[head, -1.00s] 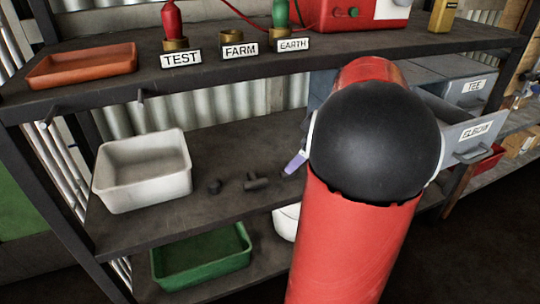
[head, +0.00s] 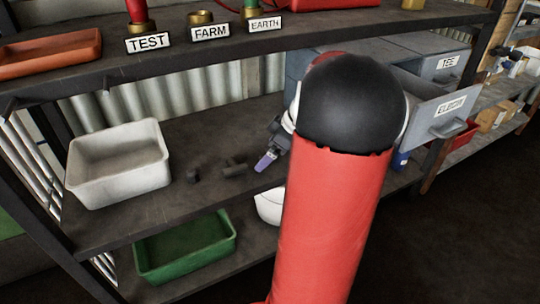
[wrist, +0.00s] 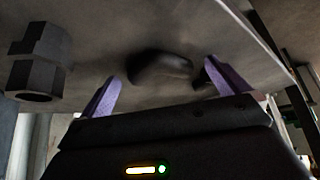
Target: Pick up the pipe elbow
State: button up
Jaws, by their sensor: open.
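Two small dark pipe fittings lie on the middle shelf in the head view: a stubby one (head: 193,175) beside the white bin and a branched one (head: 235,167) to its right. I cannot tell surely which is the elbow. My gripper (head: 266,161), with purple fingers, is open and empty just right of the branched fitting. In the wrist view, a rounded dark fitting (wrist: 160,68) shows between the spread fingers, apart from them. A hexagonal hollow-ended fitting (wrist: 38,62) is at left, outside the fingers. My arm hides part of the shelf.
A white bin (head: 118,184) stands left on the middle shelf (head: 160,215), and a green tray (head: 185,247) sits below. The upper shelf (head: 200,62) overhangs. A pulled-out grey drawer labelled ELBOW (head: 440,115) is at right, below one labelled TEE (head: 445,66).

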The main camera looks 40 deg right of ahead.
jog(key=c, duration=1)
jog(key=shift+o, duration=0.2)
